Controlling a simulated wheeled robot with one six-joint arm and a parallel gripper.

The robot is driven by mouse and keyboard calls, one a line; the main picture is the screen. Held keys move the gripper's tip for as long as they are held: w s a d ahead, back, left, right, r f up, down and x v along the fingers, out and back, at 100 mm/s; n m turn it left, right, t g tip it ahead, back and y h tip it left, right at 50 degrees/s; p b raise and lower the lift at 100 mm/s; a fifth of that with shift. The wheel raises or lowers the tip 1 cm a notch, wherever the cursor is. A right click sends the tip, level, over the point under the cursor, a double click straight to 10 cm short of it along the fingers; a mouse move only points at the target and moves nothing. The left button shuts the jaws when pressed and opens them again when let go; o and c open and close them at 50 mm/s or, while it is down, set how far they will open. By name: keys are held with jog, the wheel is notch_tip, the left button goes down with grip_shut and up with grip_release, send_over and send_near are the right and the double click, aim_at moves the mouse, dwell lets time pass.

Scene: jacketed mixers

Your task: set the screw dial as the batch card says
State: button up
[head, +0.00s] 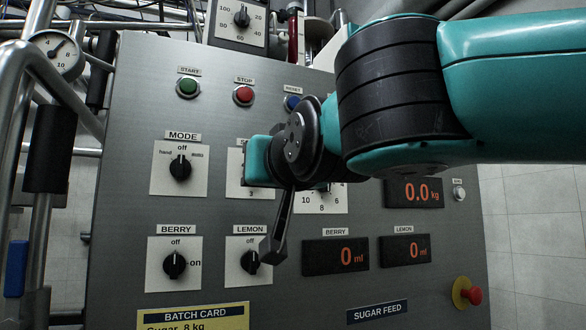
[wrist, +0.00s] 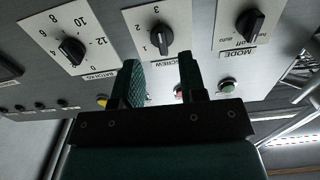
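The screw dial (wrist: 160,38) is a black knob on a white plate marked 1, 2 and 3 in the wrist view. I cannot tell surely which number it points at. In the head view my arm hides its knob; only parts of its plate (head: 236,162) show. My gripper (wrist: 158,66) is open and empty, its two fingers apart in front of the panel, below the dial in the wrist picture. In the head view one dark finger (head: 279,226) hangs before the panel. The yellow batch card (head: 193,314) is cut off at the bottom edge; "Sugar 8 kg" shows partly.
The mode dial (head: 180,169) is left of the screw dial in the head view, with berry (head: 174,264) and lemon (head: 250,261) dials below. A numbered dial (wrist: 72,50) is beside it. A red emergency button (head: 472,296) is at lower right. Metal pipes stand left.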

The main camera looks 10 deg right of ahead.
jog(key=b+v, duration=0.1)
jog(key=v, duration=0.9)
jog(key=shift+s, duration=0.4)
jog(key=shift+d, duration=0.1)
jog(key=w+d+f+n+g+h, duration=0.15)
jog(key=f+g, duration=0.35)
jog(key=f, duration=0.7)
jog(key=w+d+f+n+g+y, duration=0.1)
jog(key=d+f+n+g, duration=0.2)
jog(key=f, duration=0.9)
jog(key=s+d+f+g, duration=0.3)
jog(key=s+f+g, duration=0.1)
jog(key=s+f, duration=0.2)
jog(key=s+d+f+g, duration=0.3)
jog(key=s+f+g, duration=0.2)
jog(key=s+f, duration=0.15)
notch_tip(320, 180, up, 15)
jog(key=s+p, duration=0.1)
jog(key=p, duration=1.4)
jog(key=shift+a+m, duration=0.15)
jog(key=shift+m, duration=0.1)
